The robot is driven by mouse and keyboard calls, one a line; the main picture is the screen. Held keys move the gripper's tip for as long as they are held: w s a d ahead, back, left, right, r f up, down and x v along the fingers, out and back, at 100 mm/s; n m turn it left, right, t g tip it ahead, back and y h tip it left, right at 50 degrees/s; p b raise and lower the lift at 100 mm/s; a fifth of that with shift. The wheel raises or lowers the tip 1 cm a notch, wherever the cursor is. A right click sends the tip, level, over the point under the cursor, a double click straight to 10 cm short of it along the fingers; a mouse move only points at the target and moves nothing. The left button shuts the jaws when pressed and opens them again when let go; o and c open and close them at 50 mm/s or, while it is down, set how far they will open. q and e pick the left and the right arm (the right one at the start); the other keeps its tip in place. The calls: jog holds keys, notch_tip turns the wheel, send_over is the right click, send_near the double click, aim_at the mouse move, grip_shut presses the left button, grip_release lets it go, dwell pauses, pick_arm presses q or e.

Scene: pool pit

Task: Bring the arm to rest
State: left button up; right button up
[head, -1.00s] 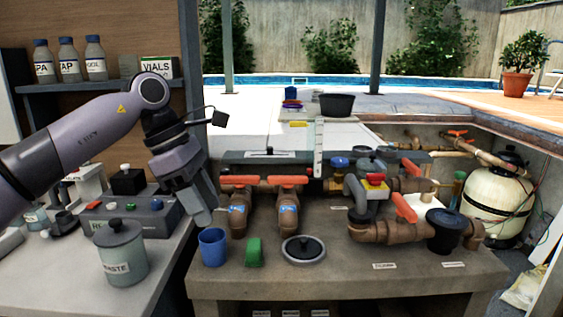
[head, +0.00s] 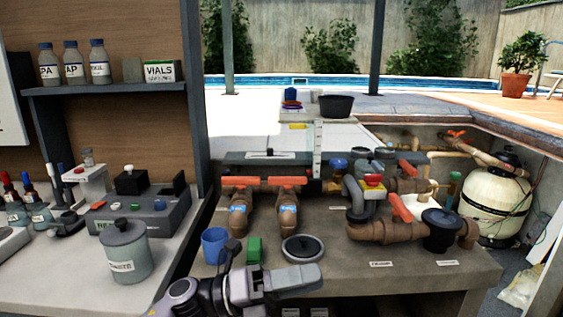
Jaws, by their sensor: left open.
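My left gripper (head: 305,280) is low in the head view, in front of the concrete bench (head: 440,268). Its wrist is dark and its light grey fingers point right. It is open, and I see nothing between its fingers. My right gripper is not in view.
Brown pipes with orange-handled valves (head: 287,182) stand on the bench. At left, a grey waste jar (head: 124,252) and a test device (head: 145,215) stand on a counter. Bottles (head: 75,64) stand on a shelf. A cream filter tank (head: 495,205) is at right.

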pick_arm(q)
jog(key=s+a+f+n+t+y, duration=0.1)
jog(key=a+f+n+t+y, duration=0.6)
jog(key=n, duration=0.7)
jog(key=a+f+n+t+y, duration=0.4)
jog(key=a+f+n+t, duration=0.35)
jog(key=n, duration=0.65)
jog(key=s+a+f+n+g+y, duration=0.2)
jog(key=s+a+f+n+y, duration=0.1)
jog(key=s+f, duration=0.5)
jog(key=s+a+f+n+g+y+p, duration=0.1)
jog(key=s+a+f+n+g+y, duration=0.2)
jog(key=s+a+f+n, duration=0.3)
notch_tip(320, 180, down, 3)
jog(key=s+n+y, duration=0.1)
jog(key=s+n, duration=0.1)
jog(key=s, duration=0.1)
jog(key=shift+r, duration=0.2)
jog(key=shift+w+a, duration=0.1)
